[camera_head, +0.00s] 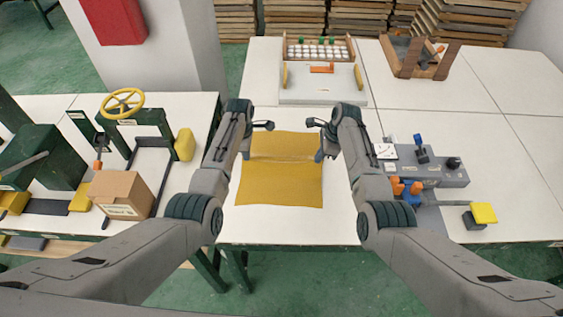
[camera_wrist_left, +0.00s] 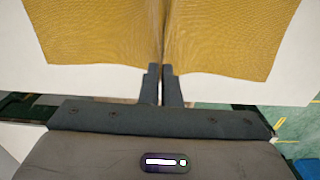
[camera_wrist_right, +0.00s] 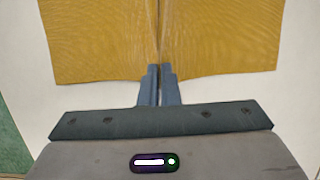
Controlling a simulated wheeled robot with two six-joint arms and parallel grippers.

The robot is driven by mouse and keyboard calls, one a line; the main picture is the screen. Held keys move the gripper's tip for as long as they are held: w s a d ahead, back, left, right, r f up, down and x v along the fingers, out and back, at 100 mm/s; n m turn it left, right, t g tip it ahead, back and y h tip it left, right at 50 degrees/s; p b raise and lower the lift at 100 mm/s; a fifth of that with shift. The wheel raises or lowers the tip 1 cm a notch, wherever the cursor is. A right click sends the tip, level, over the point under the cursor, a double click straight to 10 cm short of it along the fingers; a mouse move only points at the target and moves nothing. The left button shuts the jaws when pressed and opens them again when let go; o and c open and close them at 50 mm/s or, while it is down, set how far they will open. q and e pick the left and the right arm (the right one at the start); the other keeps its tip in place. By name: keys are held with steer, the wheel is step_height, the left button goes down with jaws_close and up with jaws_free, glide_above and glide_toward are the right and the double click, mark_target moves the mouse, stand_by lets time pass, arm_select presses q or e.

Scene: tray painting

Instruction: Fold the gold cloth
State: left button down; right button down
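The gold cloth (camera_head: 279,184) lies spread on the white table in front of me, with a raised crease running across its middle from left to right. My left gripper (camera_head: 247,156) is at the cloth's left edge, at the end of the crease. In the left wrist view its fingers (camera_wrist_left: 162,70) are nearly together with the pinched cloth edge between their tips. My right gripper (camera_head: 319,158) is at the right edge, at the other end of the crease. In the right wrist view its fingers (camera_wrist_right: 160,70) are likewise closed on the cloth edge.
A tray with white pieces (camera_head: 318,49) stands behind the cloth. A grey fixture (camera_head: 440,173) with orange and blue parts is to the right. A cardboard box (camera_head: 122,194) and a yellow handwheel (camera_head: 122,103) are on the left. Bare table lies in front of the cloth.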

arm_select(q)
steer(key=shift+r+p, duration=0.35)
steer(key=shift+r, duration=0.25)
arm_select(e)
steer(key=shift+r, duration=0.6)
arm_select(q)
steer(key=shift+r, duration=0.1)
arm_select(e)
steer(key=shift+r, duration=0.1)
